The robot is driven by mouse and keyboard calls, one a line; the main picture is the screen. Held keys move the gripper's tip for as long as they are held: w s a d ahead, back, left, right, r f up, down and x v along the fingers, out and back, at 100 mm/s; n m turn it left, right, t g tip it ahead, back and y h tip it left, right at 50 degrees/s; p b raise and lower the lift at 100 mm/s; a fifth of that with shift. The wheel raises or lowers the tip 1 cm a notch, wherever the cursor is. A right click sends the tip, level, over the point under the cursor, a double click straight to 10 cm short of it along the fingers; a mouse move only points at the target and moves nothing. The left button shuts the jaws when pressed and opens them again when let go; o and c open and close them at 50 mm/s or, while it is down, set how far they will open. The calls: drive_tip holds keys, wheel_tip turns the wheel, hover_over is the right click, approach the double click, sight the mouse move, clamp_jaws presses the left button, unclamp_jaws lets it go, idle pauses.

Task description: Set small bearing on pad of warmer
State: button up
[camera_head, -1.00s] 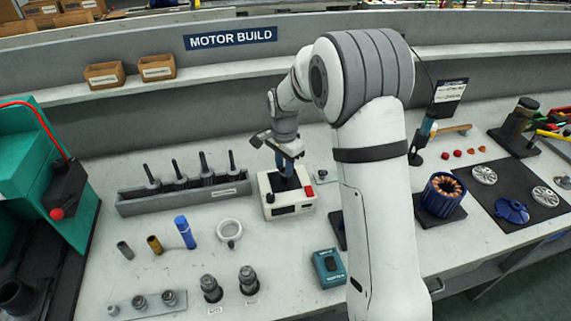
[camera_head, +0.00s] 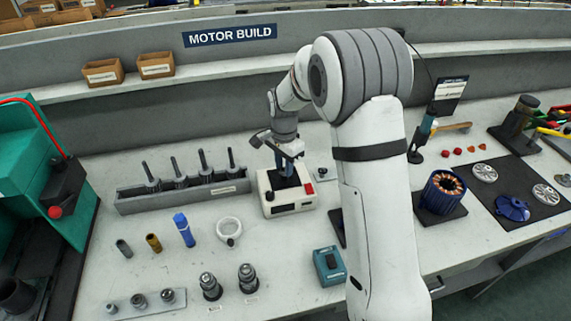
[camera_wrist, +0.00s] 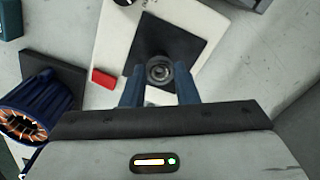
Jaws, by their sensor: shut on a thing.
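The warmer (camera_head: 288,206) is a white box on the bench with a red switch and a dark square pad on top. In the wrist view the black pad (camera_wrist: 181,41) lies right under my gripper. My gripper (camera_wrist: 160,82) has its two blue fingers shut on the small bearing (camera_wrist: 159,72), a dark metal ring. The bearing shows over the near part of the pad. I cannot tell whether it touches the pad or hangs just above it. In the head view my gripper (camera_head: 287,166) is over the warmer, and the bearing is hidden.
A grey rack (camera_head: 185,193) with several upright shafts stands left of the warmer. A white ring (camera_head: 229,230), a blue tube (camera_head: 184,229) and a teal box (camera_head: 329,267) lie in front. A copper-wound stator (camera_head: 442,194) stands to the right.

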drive_tip(key=shift+f, duration=0.25)
drive_tip(key=o, duration=1.1)
drive_tip(key=shift+r, duration=0.2)
drive_tip(key=shift+r+p, duration=1.75)
drive_tip(key=shift+r, duration=1.15)
